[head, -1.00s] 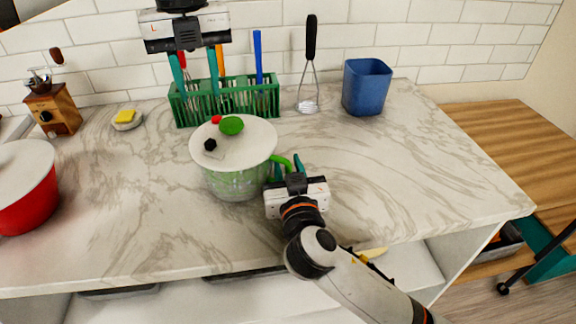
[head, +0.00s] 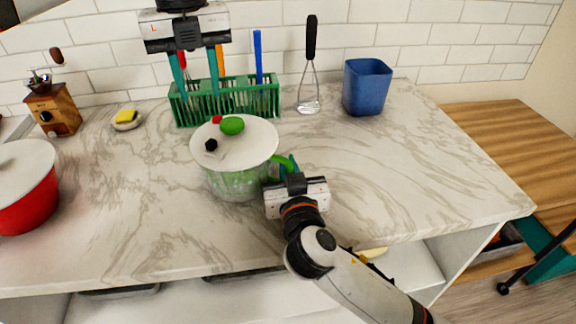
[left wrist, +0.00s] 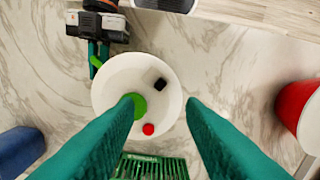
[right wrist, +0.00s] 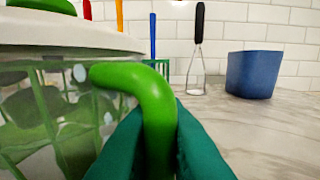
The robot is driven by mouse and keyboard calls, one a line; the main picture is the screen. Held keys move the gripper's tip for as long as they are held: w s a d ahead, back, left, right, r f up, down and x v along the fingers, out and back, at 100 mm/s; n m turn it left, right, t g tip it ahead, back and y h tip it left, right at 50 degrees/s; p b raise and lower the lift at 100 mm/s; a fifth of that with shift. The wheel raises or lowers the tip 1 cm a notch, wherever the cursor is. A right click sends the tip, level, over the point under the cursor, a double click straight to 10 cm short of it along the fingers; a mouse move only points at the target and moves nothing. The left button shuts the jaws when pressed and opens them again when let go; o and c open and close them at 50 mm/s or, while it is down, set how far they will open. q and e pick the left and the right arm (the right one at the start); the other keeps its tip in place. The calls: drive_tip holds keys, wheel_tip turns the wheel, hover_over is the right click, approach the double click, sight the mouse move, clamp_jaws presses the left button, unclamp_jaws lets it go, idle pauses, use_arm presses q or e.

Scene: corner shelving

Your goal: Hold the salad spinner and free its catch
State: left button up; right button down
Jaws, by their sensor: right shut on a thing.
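The salad spinner (head: 237,182) stands upright on the marble counter, a clear bowl with green contents under a white lid. On the lid are a green knob (head: 232,125), a red button (head: 217,119) and a black knob (head: 211,145); the red button also shows in the left wrist view (left wrist: 148,129). A green side handle (right wrist: 135,80) sticks out to the right. My right gripper (head: 284,168) is shut on this handle. My left gripper (head: 199,97) is open and empty, pointing down above the lid; its teal fingers are spread wide in the left wrist view (left wrist: 162,105).
A green rack (head: 262,101) with several utensils stands behind the spinner. A red pot (head: 30,205), a grinder (head: 54,112) and a yellow sponge (head: 126,115) are on the left. The right counter is clear.

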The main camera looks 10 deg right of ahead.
use_arm(q)
drive_tip(key=shift+c, duration=0.6)
drive_tip(key=c, duration=0.6)
drive_tip(key=shift+a, duration=0.1)
clamp_jaws()
drive_tip(key=w+a+m+h, duration=0.1)
drive_tip(key=a+m, duration=0.3)
drive_tip(key=m, duration=0.9)
drive_tip(key=w+a+m+g+h, duration=0.1)
drive_tip(key=w+a+m, duration=0.2)
drive_tip(key=m, duration=1)
drive_tip(key=shift+w+a, duration=0.35)
drive_tip(key=shift+a, duration=0.05)
